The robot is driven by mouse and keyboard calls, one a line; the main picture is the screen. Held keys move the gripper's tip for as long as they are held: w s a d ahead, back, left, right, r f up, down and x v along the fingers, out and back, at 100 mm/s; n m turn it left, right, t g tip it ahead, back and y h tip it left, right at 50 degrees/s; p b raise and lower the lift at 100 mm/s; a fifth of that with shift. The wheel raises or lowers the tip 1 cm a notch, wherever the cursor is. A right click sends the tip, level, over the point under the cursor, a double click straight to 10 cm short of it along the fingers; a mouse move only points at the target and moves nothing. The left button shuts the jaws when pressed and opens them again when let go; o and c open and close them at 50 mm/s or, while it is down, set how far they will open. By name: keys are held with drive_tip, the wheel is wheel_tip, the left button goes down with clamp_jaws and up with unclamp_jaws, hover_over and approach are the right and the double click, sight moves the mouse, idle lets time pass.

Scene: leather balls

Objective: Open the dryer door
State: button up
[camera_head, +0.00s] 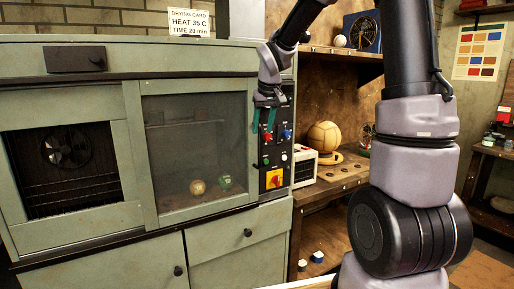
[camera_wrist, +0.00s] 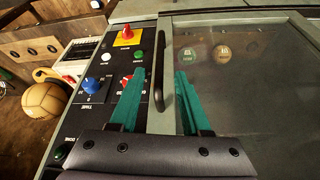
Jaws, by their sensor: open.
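The dryer (camera_head: 110,90) is a pale green cabinet. Its door (camera_head: 150,195) has a large glass pane and looks shut, flush with the front. The dark vertical handle (camera_wrist: 159,82) is on the door frame beside the control panel (camera_wrist: 105,85); in the head view my gripper hides it. My gripper (camera_head: 263,128) points at this edge of the door. In the wrist view its teal fingers (camera_wrist: 160,73) are open, one on each side of the handle, with gaps visible. Through the glass show a tan ball (camera_head: 198,187) and a green ball (camera_head: 225,182).
The control panel (camera_head: 276,150) with knobs and buttons lies close to my fingers. A wooden shelf (camera_head: 345,185) to the right holds a leather ball (camera_head: 324,137) and a small white device (camera_head: 304,165). A card (camera_head: 189,23) stands on top of the dryer.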

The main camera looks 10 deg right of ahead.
sight(260, 142)
drive_tip(key=x, duration=0.9)
drive_tip(key=shift+s, duration=0.1)
clamp_jaws()
idle(1.1)
